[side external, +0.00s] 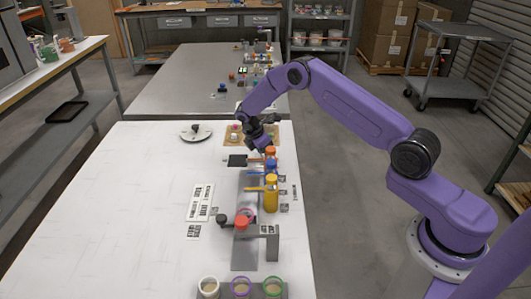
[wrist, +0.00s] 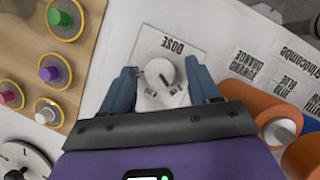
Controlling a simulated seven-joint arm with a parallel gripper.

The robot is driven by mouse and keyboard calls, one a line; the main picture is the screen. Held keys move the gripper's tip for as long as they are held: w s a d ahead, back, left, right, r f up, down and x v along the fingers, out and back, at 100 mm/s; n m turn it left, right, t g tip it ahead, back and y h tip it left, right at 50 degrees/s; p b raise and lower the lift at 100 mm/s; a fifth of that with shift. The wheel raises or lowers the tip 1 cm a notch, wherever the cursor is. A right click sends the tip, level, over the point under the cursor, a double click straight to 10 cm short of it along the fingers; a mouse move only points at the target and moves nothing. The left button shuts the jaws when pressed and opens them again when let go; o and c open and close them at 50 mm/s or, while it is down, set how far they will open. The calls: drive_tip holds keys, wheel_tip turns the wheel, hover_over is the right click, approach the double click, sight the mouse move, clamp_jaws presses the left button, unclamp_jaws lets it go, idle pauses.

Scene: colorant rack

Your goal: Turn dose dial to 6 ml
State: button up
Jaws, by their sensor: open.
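The dose dial (wrist: 159,72) is a round pale knob with a short dark pointer mark, on a white plate (wrist: 142,44) lettered DOSE. In the wrist view the mark slants down and to the right. Small scale lettering below the knob is too small to read and partly cut off by my gripper. My gripper (wrist: 161,76) is open, with one blue finger on each side of the knob and a visible gap on both sides. In the side external view my gripper (side external: 262,147) is low over the far part of the white table, and I cannot make out the dial there.
A wooden board (wrist: 102,20) with coloured pegs lies left of the dial. A white disc with a black knob (side external: 196,129) is left of it. Orange cylinders (wrist: 258,103) stand close on the right. A yellow bottle (side external: 271,198) and cups (side external: 241,287) are nearer the camera.

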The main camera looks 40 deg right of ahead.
drive_tip(key=c, duration=1)
drive_tip(key=shift+c, duration=0.2)
drive_tip(key=m+g, duration=0.1)
drive_tip(key=m, duration=0.2)
drive_tip(key=m+g+y, duration=0.1)
drive_tip(key=m, duration=0.2)
drive_tip(key=shift+w+d, duration=0.15)
drive_tip(key=shift+w, duration=0.05)
drive_tip(key=m+y, duration=0.1)
drive_tip(key=m, duration=0.2)
drive_tip(key=m+g+y, duration=0.1)
drive_tip(key=m, duration=0.2)
drive_tip(key=shift+w+d+m+g, duration=0.1)
drive_tip(key=shift+d+m+g, duration=0.05)
drive_tip(key=shift+m+g, duration=0.15)
drive_tip(key=m+y, duration=0.1)
drive_tip(key=m, duration=0.1)
drive_tip(key=m+y, duration=0.1)
drive_tip(key=m, duration=0.2)
drive_tip(key=shift+d+r, duration=0.1)
drive_tip(key=shift+d, duration=0.1)
drive_tip(key=m+y, duration=0.1)
drive_tip(key=m, duration=0.2)
drive_tip(key=m+y, duration=0.1)
drive_tip(key=m, duration=0.2)
drive_tip(key=shift+d+t, duration=0.1)
drive_tip(key=shift+t, duration=0.3)
drive_tip(key=shift+m, duration=0.3)
